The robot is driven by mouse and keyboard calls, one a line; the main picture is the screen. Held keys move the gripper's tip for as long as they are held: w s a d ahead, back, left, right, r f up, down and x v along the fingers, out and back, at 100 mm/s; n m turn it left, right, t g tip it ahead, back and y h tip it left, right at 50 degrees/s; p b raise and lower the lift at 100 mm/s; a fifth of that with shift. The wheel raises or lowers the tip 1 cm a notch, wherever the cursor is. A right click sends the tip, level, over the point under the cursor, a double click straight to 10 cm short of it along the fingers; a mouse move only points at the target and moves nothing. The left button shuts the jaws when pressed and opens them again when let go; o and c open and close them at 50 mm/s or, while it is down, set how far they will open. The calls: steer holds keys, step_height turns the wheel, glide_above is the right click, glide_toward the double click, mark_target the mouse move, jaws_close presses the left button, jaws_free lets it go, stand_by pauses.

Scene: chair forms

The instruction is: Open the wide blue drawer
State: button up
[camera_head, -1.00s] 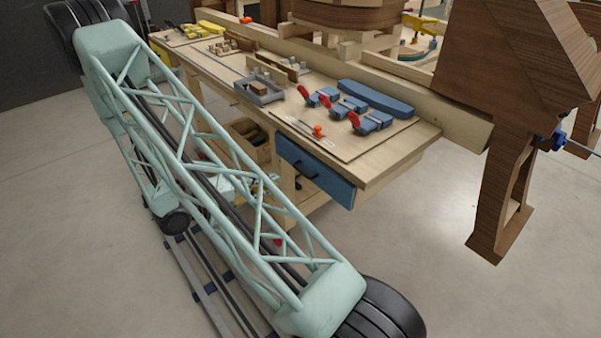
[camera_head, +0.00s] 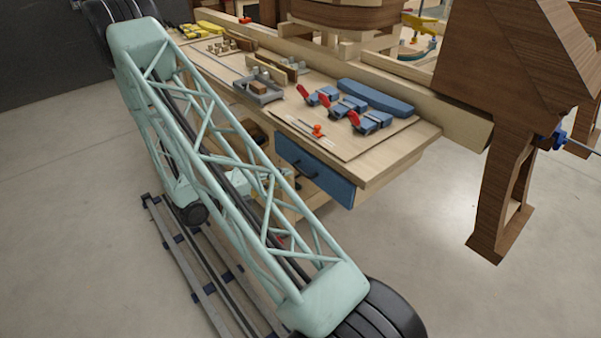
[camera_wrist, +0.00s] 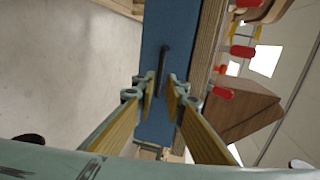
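The wide blue drawer (camera_head: 318,175) is under the front edge of the workbench in the head view. Its front looks about flush with the bench. Its black bar handle (camera_head: 305,171) shows partly beside my arm. In the wrist view the blue drawer front (camera_wrist: 185,40) runs top to bottom, with the black handle (camera_wrist: 161,68) near its middle. My gripper (camera_wrist: 162,88) is open, one finger on each side of the handle's line, near its lower end. I cannot tell whether the fingertips reach past the bar. In the head view my arm mostly hides the gripper.
The workbench top (camera_head: 385,160) holds red-and-blue clamps (camera_head: 370,122), a grey tray (camera_head: 258,90) and a long blue piece (camera_head: 375,98). A brown wooden structure (camera_head: 500,190) stands at right. The floor before the drawer (camera_head: 420,260) is clear.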

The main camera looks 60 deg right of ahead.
mark_target(300, 170)
steer(key=shift+b+x, duration=0.5)
steer(key=shift+x, duration=3.45)
jaws_close()
steer(key=shift+a, duration=0.1)
